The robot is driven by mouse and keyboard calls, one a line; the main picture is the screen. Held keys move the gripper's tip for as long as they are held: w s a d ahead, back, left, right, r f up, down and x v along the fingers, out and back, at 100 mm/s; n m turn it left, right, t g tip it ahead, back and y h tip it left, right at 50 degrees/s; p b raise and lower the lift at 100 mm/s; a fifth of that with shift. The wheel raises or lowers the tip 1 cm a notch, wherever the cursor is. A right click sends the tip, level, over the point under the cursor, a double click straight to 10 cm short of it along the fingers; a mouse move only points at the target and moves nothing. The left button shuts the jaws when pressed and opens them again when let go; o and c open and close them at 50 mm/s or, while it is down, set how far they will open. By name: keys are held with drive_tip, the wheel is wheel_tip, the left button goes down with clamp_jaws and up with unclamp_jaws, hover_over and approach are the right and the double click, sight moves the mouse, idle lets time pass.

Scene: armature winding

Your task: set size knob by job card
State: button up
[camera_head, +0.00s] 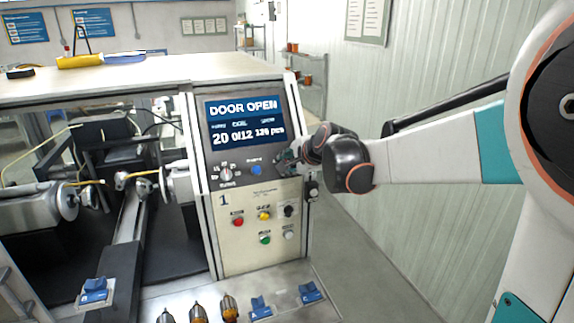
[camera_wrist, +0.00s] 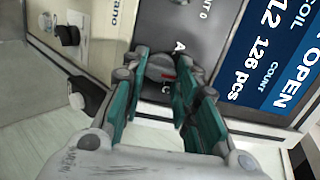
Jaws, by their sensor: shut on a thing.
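In the head view my gripper (camera_head: 283,160) is at the right edge of the panel and hides the knob. The screen (camera_head: 244,122) reads DOOR OPEN, with 20, 0/12 and 126 pcs below. I cannot make out a job card for certain.
Left of my gripper are a blue button (camera_head: 256,170) and another dial (camera_head: 227,173). Red (camera_head: 238,222), yellow (camera_head: 264,216) and green (camera_head: 265,239) buttons sit below. The winding bay (camera_head: 125,200) stands open at left. Several armatures and blue fixtures line the front ledge.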

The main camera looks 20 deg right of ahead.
idle(0.5)
drive_tip(key=o, duration=1.1)
drive_tip(key=shift+c, duration=0.2)
wheel_tip(320, 180, up, 10)
drive_tip(key=shift+s, duration=0.15)
